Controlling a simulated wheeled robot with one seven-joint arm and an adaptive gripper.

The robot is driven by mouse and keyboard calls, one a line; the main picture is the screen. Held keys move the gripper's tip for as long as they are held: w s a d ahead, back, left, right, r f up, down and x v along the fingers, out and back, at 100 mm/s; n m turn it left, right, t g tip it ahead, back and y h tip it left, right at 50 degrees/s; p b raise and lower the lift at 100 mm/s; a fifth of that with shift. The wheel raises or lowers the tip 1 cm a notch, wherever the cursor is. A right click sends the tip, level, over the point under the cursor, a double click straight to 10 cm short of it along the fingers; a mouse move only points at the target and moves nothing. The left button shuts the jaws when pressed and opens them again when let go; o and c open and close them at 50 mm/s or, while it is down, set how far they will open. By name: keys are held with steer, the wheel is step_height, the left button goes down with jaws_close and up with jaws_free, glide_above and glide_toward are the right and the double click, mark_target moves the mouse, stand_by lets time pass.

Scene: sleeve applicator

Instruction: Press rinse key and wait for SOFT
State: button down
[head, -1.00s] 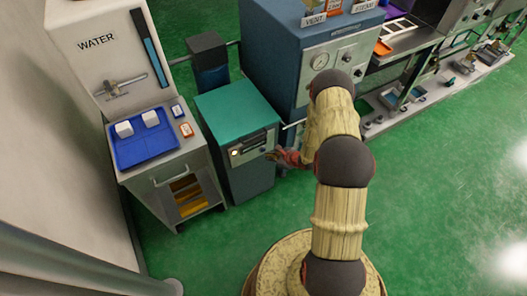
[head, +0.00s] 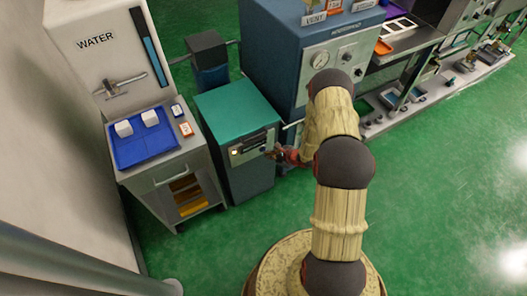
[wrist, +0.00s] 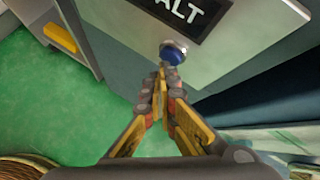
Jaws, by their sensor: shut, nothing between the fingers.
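The cabinet with a teal top (head: 236,108) stands in the middle of the head view, with a control panel (head: 251,148) on its front. In the wrist view a round blue key (wrist: 173,53) with a metal rim sits on the light panel, below a dark display (wrist: 185,14). The display shows the letters "ALT"; its upper left part is cut off by the frame. My gripper (wrist: 161,76) is shut and empty, its fingertips right at the lower edge of the key. I cannot tell whether they touch it. In the head view my gripper (head: 273,154) is at the panel's right end.
A water station (head: 96,42) with a blue tray (head: 135,160) holding two white blocks stands to the left. A blue cabinet (head: 283,60) with a gauge stands behind on the right. A yellow handle (wrist: 60,36) shows at the wrist view's left. The green floor in front is clear.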

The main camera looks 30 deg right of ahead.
steer(key=shift+w, duration=0.4)
stand_by(0.8)
steer(key=shift+s+b, duration=0.3)
steer(key=shift+s, duration=0.5)
steer(key=shift+s, duration=0.1)
steer(key=s, duration=0.5)
steer(key=shift+d, duration=0.1)
steer(key=shift+w, duration=0.1)
stand_by(0.9)
